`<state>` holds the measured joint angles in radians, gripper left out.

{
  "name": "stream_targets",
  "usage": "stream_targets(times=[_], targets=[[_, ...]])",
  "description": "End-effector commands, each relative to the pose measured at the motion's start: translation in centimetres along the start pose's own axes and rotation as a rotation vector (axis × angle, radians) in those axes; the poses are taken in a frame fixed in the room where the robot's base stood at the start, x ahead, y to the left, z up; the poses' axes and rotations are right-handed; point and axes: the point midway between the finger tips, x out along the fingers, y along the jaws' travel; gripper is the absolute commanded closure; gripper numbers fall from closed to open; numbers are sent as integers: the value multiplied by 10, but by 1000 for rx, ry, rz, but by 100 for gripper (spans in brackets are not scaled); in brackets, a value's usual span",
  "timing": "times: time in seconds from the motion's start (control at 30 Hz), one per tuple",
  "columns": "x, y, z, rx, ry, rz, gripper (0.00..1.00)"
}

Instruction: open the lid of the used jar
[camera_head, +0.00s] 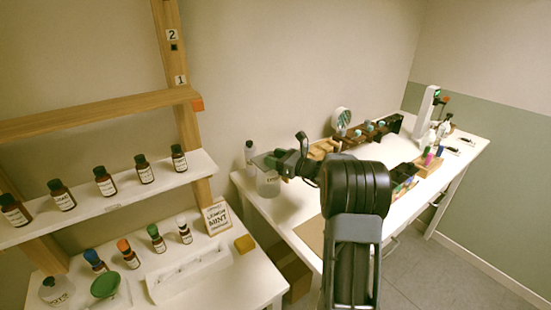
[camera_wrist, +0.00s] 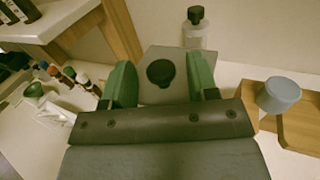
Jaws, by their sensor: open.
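A clear jar with a small label (camera_head: 268,186) stands at the left end of the right-hand table; the label is too small to read surely. My gripper (camera_head: 275,160) is over the top of this jar and hides part of it. In the wrist view, my gripper (camera_wrist: 160,82) is open, with a green finger on each side of a dark round knob (camera_wrist: 160,72). The knob sits on a pale grey, squarish top, apparently the jar's lid, which lies flat. A gap shows between the knob and each finger.
A bottle with a dark cap (camera_wrist: 195,28) stands just behind the jar. A blue-grey round piece (camera_wrist: 278,95) sits on a wooden tray (camera_wrist: 298,130) to the right. A shelf with dark bottles (camera_head: 105,182) is at left, above a white table (camera_head: 250,275).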

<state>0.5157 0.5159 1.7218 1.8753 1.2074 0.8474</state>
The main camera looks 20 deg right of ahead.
Motion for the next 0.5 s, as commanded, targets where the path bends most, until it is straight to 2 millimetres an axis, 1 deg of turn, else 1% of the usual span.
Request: stream_targets(times=[0.13, 0.17, 0.5], targets=[[0, 0, 0, 0, 0, 0, 46], [0, 0, 0, 0, 0, 0, 48], [0, 0, 0, 0, 0, 0, 81]])
